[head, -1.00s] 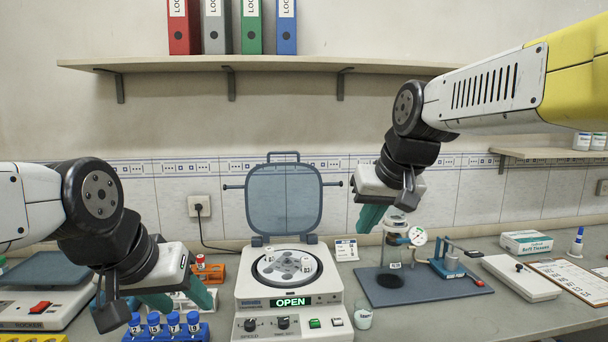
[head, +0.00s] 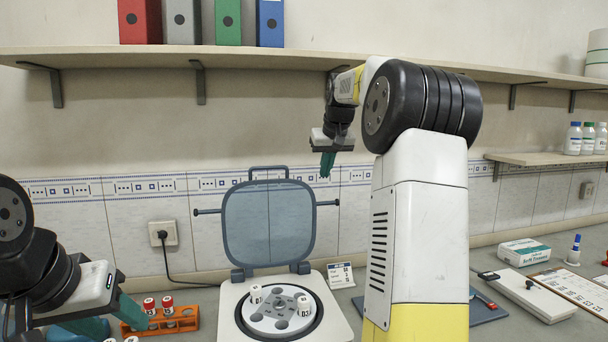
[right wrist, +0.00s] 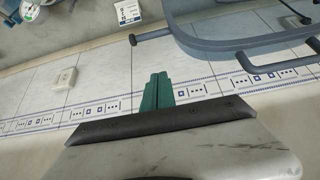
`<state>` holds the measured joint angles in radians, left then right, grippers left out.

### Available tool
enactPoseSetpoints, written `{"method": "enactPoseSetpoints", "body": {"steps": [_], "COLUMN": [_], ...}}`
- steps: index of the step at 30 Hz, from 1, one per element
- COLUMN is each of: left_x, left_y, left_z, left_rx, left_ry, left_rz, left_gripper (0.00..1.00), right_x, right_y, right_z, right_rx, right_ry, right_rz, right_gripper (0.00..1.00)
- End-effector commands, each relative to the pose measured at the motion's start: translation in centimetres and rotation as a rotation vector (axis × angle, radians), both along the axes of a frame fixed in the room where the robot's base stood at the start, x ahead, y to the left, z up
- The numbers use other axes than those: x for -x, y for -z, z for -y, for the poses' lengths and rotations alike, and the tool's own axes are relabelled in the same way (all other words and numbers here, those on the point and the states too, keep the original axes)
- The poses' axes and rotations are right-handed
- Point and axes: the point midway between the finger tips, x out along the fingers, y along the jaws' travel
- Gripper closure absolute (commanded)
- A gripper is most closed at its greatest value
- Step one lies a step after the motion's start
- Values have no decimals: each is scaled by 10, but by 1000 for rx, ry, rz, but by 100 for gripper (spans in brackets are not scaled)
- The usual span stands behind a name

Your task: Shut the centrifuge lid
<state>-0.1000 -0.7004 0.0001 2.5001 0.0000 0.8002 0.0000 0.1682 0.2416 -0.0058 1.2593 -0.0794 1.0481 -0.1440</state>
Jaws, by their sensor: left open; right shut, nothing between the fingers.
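The centrifuge (head: 341,318) stands on the bench with its blue-grey see-through lid (head: 268,225) raised upright. The lid has a handle on top and a pin out to each side; part of it also shows at the top right of the right wrist view (right wrist: 228,45). The rotor (head: 280,312) is uncovered and holds white-capped tubes. My right gripper (head: 326,176) is shut and empty, up behind and to the right of the lid's top edge, apart from it. Its green fingers show in the right wrist view (right wrist: 157,78). My left gripper (head: 118,318) is open, low left of the centrifuge.
An orange rack (head: 183,322) with red-capped tubes stands left of the centrifuge. A small card (head: 340,275) stands to its right. The wall shelf (head: 290,58) with binders runs above my right gripper. My right arm hides part of the bench on the right.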

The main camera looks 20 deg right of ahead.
Motion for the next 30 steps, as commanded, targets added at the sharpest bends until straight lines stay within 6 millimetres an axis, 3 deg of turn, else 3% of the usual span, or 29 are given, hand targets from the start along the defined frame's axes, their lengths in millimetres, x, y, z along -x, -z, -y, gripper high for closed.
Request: {"method": "enactPoseSetpoints", "body": {"steps": [11, 18, 30], "left_x": [0, 0, 0], "left_y": [0, 0, 0], "left_z": [0, 0, 0], "left_rx": [0, 0, 0], "left_ry": [0, 0, 0], "left_rz": [0, 0, 0], "left_gripper": [49, 49, 49], "right_x": [-43, -11, -3], "right_y": [71, 73, 76], "right_z": [2, 1, 0], "right_rx": [-1, -1, -1], "right_ry": [-1, 1, -1], "right_rz": [-5, -1, -1], "right_gripper": [100, 100, 100]}}
